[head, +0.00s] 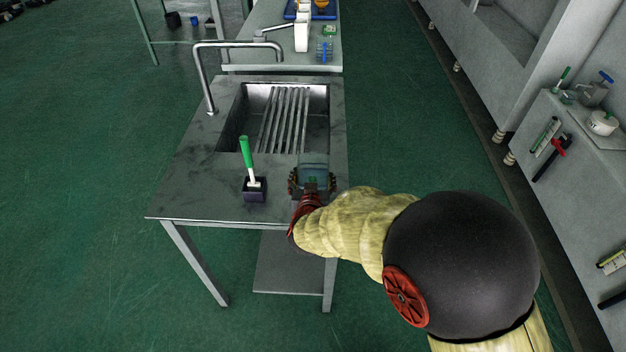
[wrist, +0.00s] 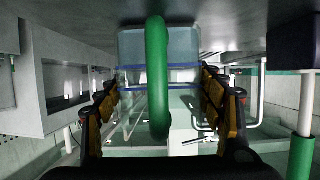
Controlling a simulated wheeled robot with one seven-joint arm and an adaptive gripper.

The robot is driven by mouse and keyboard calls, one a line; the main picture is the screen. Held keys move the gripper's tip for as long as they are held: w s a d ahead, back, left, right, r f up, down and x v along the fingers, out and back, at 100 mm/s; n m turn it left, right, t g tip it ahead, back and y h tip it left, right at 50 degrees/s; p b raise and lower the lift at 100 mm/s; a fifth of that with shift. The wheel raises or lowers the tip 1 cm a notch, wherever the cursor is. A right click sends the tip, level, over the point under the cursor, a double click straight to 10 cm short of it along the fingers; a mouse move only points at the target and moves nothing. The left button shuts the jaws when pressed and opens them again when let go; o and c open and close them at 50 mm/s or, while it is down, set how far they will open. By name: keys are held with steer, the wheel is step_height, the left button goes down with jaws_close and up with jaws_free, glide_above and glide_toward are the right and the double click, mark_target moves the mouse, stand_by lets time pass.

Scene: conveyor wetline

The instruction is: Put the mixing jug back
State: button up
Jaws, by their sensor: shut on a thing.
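The mixing jug (head: 314,163) is a bluish see-through vessel at the front right of the metal sink table (head: 210,180). In the wrist view, which looks upside down, the jug (wrist: 185,45) shows blue bands and a green loop handle (wrist: 157,80). My gripper (head: 312,184) is shut on the jug, with a finger on each side in the wrist view (wrist: 163,100). The jug's base is at or very near the tabletop; I cannot tell if it touches. My gripper hides part of the jug in the head view.
A green-handled brush (head: 247,156) stands in a dark holder (head: 254,190) just left of the jug. Behind is the sink basin with a barred rack (head: 284,120) and a tall faucet (head: 205,80). A second table (head: 265,50) holds bottles. A cluttered counter (head: 590,150) is right.

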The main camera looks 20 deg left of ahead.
steer(key=o, duration=1.1)
steer(key=shift+f, duration=0.15)
steer(key=o, duration=0.5)
steer(key=shift+r, duration=0.2)
steer(key=shift+s+r, duration=0.2)
steer(key=p+v, duration=0.4)
steer(key=v, duration=0.7)
steer(key=shift+s+d+p, duration=0.15)
steer(key=shift+s+p, duration=0.15)
